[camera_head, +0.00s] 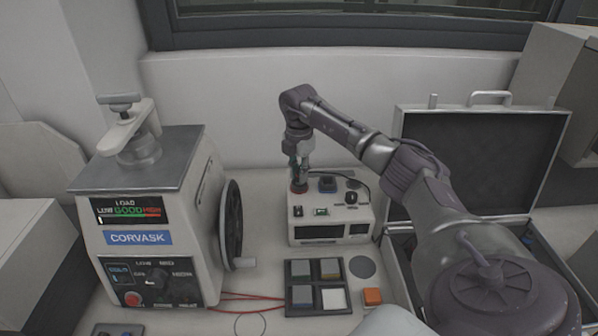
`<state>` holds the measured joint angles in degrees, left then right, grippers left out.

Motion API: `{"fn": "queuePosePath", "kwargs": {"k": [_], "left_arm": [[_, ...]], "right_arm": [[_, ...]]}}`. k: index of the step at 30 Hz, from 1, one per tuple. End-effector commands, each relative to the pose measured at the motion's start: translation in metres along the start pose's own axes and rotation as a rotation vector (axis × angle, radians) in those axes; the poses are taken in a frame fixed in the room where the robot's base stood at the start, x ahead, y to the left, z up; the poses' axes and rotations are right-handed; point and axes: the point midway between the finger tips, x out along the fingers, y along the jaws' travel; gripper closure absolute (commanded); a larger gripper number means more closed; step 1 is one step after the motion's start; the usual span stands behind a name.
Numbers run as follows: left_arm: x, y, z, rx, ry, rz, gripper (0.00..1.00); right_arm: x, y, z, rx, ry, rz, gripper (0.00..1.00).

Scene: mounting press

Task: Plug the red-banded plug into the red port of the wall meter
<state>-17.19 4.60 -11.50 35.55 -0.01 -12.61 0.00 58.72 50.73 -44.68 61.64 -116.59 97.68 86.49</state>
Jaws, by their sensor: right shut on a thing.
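The meter (305,231) is a white box with dark windows on its front, standing on the bench against the back wall. My right gripper (299,174) points down over the left part of its top and is shut on the plug, which the fingers mostly hide. A red part (299,187) shows right under the fingertips at the meter's top. I cannot tell whether it is the plug's band or the red port, or whether the plug is seated. A blue port (327,184) sits just to the right. My left gripper is not in view.
A black cable (362,185) arcs behind the meter's top. A large press (150,215) with a handwheel (233,225) stands left. A tray of coloured blocks (318,307) and an orange block (372,297) lie in front. An open case (480,150) stands right, partly behind my right arm.

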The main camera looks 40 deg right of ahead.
Motion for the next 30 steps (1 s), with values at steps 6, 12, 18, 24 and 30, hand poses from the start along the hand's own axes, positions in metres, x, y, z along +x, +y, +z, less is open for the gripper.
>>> {"fn": "queuePosePath", "kwargs": {"k": [6,12,18,24,30], "left_arm": [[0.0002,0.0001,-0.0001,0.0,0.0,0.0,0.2],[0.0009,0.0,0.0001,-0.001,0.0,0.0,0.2],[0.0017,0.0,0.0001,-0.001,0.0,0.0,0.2],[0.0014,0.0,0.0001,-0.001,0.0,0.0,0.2],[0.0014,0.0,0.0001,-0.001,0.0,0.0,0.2]], "right_arm": [[0.0004,0.0001,-0.0001,0.0,0.0,0.0,1.0],[0.0032,0.0002,-0.0001,0.0,0.0,0.001,1.0],[0.0061,0.0003,-0.0001,0.0,0.0,0.001,1.0],[0.0057,0.0003,-0.0001,0.0,0.0,0.001,0.5],[0.0057,0.0002,-0.0001,0.0,0.0,0.001,0.5]]}}
